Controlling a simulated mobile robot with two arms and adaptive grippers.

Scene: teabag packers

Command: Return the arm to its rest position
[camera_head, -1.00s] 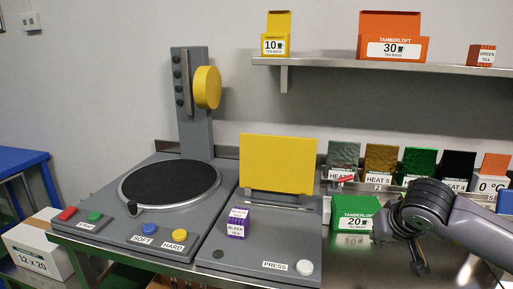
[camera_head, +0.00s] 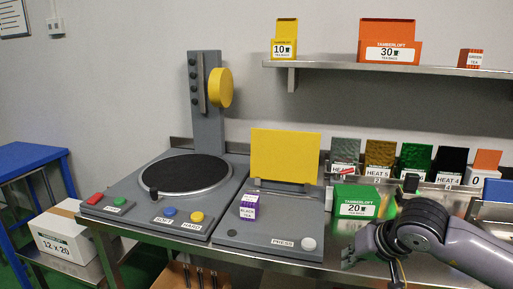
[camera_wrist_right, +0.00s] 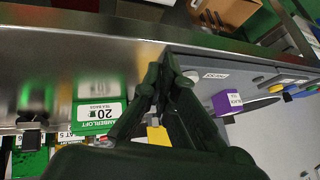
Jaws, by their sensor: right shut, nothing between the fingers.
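My right arm comes in from the right edge in the head view, over the front of the steel counter. My right gripper (camera_head: 349,257) is low, in front of the green 20-teabag box (camera_head: 356,209), and partly hidden by the arm. In the right wrist view the dark fingers (camera_wrist_right: 157,76) meet at their tips, shut and empty. The green box (camera_wrist_right: 98,114) shows beside them there, apart from the fingers. My left gripper is in neither view.
A grey machine with a turntable (camera_head: 185,174) stands left. A press station with a yellow panel (camera_head: 285,155) and a purple black-tea box (camera_head: 249,207) is in the middle. Heat-sample cards line the back right, below a shelf (camera_head: 340,66) with boxes. A white carton (camera_head: 68,243) sits lower left.

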